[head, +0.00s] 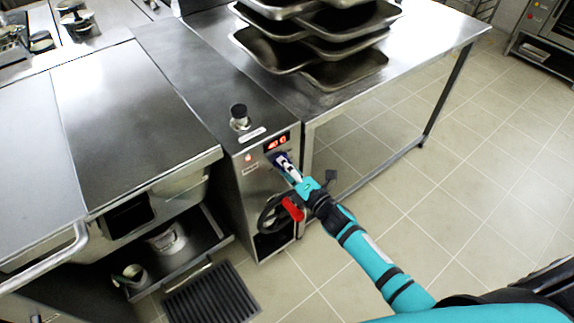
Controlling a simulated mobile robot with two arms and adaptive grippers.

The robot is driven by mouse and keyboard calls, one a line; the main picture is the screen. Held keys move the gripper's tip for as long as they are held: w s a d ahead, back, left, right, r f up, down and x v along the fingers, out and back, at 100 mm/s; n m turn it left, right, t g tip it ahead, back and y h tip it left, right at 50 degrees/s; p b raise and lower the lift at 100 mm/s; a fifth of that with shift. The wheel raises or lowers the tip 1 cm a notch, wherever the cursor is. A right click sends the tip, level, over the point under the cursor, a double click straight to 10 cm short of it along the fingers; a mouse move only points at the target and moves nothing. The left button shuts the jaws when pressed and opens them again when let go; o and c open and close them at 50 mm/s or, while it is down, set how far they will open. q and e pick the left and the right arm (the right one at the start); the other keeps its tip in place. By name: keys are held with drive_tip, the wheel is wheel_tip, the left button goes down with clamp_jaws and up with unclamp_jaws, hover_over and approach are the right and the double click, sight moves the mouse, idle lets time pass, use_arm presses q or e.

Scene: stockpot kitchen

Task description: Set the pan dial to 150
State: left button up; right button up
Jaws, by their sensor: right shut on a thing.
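The pan's control column (240,190) is a steel cabinet left of the steel table. A red lit display (277,143) near the top of its front seems to read 40 and a unit letter. My right gripper (281,160) is just below the display, against the front panel. It is shut on the pan dial, which the gripper mostly hides. The dial's setting marks cannot be read. My left gripper is not in view.
A handwheel (272,214) and a red handle (292,208) sit just below my right gripper. Stacked trays (318,45) stand on the steel table (425,40). A floor grate (210,295) lies in front. The tiled floor (470,180) at right is clear.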

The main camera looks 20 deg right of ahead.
drive_tip(key=m+p, duration=0.1)
drive_tip(key=m, duration=0.5)
drive_tip(key=shift+d+r+p, duration=0.1)
drive_tip(key=shift+r+p, duration=0.05)
drive_tip(key=shift+p, duration=0.2)
drive_tip(key=m+y, duration=0.1)
drive_tip(key=m, duration=0.4)
drive_tip(key=shift+p, duration=0.4)
drive_tip(key=m, duration=0.3)
drive_tip(key=shift+d+m, duration=0.1)
drive_tip(key=shift+m, duration=0.2)
drive_tip(key=m, duration=0.2)
drive_tip(key=shift+m, duration=0.3)
drive_tip(key=m+y+b, duration=0.1)
drive_tip(key=m, duration=0.4)
drive_tip(key=shift+f, duration=0.2)
drive_tip(key=shift+m, duration=0.4)
drive_tip(key=o, duration=1.1)
drive_tip(key=shift+o, duration=0.2)
